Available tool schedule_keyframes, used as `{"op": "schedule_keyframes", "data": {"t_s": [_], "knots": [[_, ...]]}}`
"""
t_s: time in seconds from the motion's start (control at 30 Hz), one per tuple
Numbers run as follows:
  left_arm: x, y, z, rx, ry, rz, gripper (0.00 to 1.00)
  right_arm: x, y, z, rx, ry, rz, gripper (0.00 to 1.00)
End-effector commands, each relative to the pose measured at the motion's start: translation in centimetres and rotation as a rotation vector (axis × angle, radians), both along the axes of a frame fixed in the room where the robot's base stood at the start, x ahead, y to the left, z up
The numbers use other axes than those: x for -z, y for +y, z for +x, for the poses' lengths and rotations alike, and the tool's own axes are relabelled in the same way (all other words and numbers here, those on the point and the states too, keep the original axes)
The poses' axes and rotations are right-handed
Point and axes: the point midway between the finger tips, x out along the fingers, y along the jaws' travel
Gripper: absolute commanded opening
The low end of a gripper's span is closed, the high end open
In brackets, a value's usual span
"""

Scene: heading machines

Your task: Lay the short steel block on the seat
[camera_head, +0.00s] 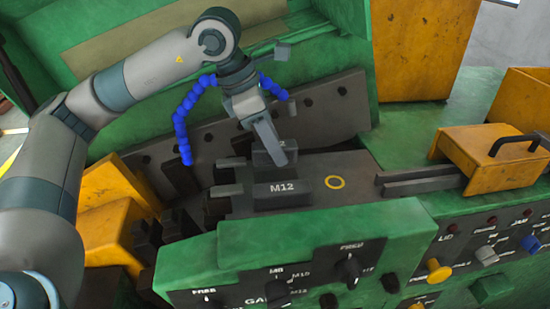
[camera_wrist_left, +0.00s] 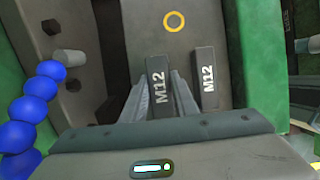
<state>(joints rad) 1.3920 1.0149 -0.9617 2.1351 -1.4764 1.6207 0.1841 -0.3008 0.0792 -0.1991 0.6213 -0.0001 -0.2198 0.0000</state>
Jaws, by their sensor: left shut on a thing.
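My left gripper (camera_head: 277,148) is shut on a dark steel block (camera_head: 262,159), mostly hidden by the finger in the head view. In the left wrist view this held block (camera_wrist_left: 157,88) reads M12 and stands between the two fingers of my left gripper (camera_wrist_left: 164,98). A second dark block marked M12 (camera_head: 282,193) lies on the near part of the grey bed; it shows right of the held one in the left wrist view (camera_wrist_left: 207,77). A yellow ring (camera_head: 335,182) marks the flat grey plate (camera_head: 355,168) beside them. I cannot tell whether the held block touches the plate. My right gripper is not in view.
A green control panel (camera_head: 300,250) with knobs stands along the near side. Two grey bars (camera_head: 420,180) and a yellow block with a black handle (camera_head: 495,155) are at the right. A dark upright plate (camera_head: 325,108) stands behind. Blue hose (camera_head: 183,130) hangs by my wrist.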

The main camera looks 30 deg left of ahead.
Motion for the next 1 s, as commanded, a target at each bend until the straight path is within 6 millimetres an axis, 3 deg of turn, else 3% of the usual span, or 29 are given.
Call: {"op": "schedule_keyframes", "data": {"t_s": [0.27,0.63,1.0], "knots": [[0.0,0.0,0.0,-0.001,0.000,-0.001,0.00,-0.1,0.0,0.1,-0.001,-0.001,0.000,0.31],[3.6,0.0,0.0,-0.001,0.001,-0.001,0.00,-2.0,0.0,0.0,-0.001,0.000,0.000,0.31],[4.1,-0.1,0.0,0.000,-0.002,-0.002,0.00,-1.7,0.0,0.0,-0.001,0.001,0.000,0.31]]}}
